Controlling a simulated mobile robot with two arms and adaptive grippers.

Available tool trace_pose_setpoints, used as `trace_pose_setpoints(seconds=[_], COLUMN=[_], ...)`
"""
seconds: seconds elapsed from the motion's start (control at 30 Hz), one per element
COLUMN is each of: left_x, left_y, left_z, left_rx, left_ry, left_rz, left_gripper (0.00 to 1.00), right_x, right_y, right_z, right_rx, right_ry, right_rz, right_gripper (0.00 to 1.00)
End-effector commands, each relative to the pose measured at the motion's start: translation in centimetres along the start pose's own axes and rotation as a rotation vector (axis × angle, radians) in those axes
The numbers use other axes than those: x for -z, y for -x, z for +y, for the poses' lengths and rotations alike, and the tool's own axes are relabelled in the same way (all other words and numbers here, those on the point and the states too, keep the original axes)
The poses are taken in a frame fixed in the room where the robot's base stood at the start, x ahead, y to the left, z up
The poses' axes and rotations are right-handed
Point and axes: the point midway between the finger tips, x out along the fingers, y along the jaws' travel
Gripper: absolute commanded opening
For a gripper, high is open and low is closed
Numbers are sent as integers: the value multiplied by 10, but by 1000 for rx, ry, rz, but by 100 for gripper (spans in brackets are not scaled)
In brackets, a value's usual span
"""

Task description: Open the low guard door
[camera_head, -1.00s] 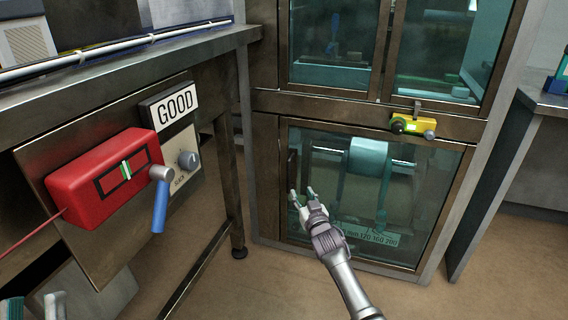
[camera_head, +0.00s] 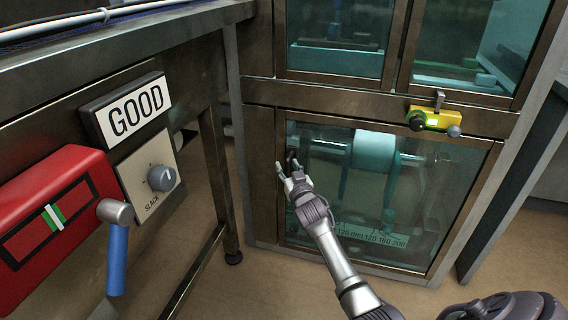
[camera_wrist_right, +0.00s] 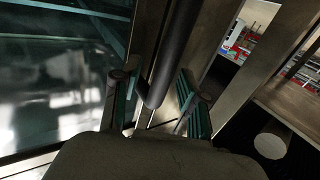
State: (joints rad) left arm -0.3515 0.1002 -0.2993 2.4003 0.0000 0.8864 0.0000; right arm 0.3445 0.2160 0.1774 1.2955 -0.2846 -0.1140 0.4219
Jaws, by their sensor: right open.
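The low guard door (camera_head: 440,190) is a glass panel in a brown metal frame, low on the machine in the head view. It looks shut. A dark upright bar handle (camera_wrist_right: 172,55) crosses the right wrist view; in the head view it is mostly hidden by my fingers near the door's left edge. My right gripper (camera_head: 288,168) is open at the handle. In the right wrist view its fingers (camera_wrist_right: 158,100) stand on either side of the bar. I cannot tell whether they touch it. My left gripper is not in view.
A yellow box (camera_head: 437,119) with a green light and dark knob sits on the rail above the door. At left, a bench carries a red box (camera_head: 60,215), a blue-handled lever (camera_head: 117,255), a grey knob (camera_head: 162,178) and a GOOD sign (camera_head: 134,113). Floor is clear before the door.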

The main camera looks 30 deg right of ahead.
Motion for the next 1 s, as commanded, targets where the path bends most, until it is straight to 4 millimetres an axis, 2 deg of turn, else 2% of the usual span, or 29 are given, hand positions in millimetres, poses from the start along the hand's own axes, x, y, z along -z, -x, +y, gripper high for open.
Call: trace_pose_setpoints(seconds=[0.33, 0.37, 0.6, 1.0], left_x=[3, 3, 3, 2], left_y=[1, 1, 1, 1], left_z=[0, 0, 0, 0], left_rx=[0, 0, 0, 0], left_ry=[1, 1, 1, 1], left_rz=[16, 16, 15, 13], left_gripper=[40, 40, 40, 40], right_x=[0, 0, 0, 0], right_y=[0, 0, 0, 0], right_z=[0, 0, 0, 0], right_rx=[-1, -1, -1, 0], right_ry=[0, 0, 0, 0], right_rz=[0, 0, 0, -1], right_gripper=[43, 40, 0, 0])
